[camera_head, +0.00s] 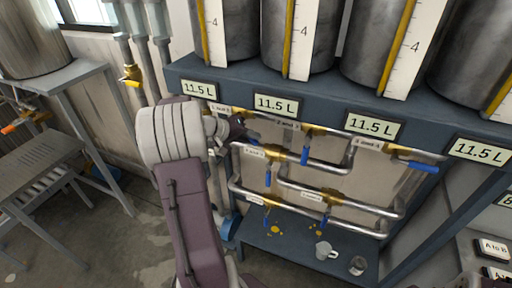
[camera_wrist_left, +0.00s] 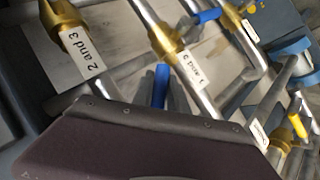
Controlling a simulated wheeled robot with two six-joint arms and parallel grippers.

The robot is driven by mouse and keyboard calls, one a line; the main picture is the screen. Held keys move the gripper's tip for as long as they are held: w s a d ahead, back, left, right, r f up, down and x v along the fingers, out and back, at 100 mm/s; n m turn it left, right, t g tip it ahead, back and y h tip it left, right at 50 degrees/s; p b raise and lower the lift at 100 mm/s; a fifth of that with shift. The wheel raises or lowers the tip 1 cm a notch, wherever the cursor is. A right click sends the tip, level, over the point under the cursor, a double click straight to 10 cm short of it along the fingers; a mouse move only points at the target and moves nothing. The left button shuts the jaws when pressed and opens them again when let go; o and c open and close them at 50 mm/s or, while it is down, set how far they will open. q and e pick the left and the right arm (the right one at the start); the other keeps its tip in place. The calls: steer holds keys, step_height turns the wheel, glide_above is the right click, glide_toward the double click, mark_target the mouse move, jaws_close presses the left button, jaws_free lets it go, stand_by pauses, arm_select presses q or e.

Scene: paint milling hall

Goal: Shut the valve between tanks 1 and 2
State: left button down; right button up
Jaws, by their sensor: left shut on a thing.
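The label of the valve between tanks 1 and 2 (camera_head: 219,107) is partly covered by my left arm on the upper pipe, just under the left end of the blue-grey shelf. My left gripper (camera_head: 247,138) is at this valve. It is shut on a blue handle (camera_head: 255,142), whose tip shows just right of the fingers. The blue handle (camera_wrist_left: 160,87) also shows at the fingers in the left wrist view. The valve's brass body is hidden behind my gripper in the head view, so the handle's exact angle is hard to tell. My right gripper is not in view.
The 2 and 3 valve's blue handle (camera_head: 305,154) hangs down nearby. The 3 and 4 handle (camera_head: 423,167) lies along its pipe. Lower pipes carry more valves. A mug (camera_head: 325,250) stands on the lower shelf. Steel tanks stand above.

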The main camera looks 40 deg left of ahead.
arm_select(q)
steer(key=s+a+f+m+g+y+b, duration=0.1)
steer(key=a+f+m+g+y+b, duration=0.1)
steer(key=a+y+b, duration=0.3)
steer(key=shift+s+a+f+m+y+b, duration=0.15)
steer(key=shift+a+f+m+y+b, duration=0.05)
steer(key=shift+m+y+b, duration=0.65)
steer(key=c, duration=1.3)
jaws_free()
steer(key=shift+a, duration=0.15)
steer(key=v, duration=0.9)
steer(key=shift+p, duration=0.3)
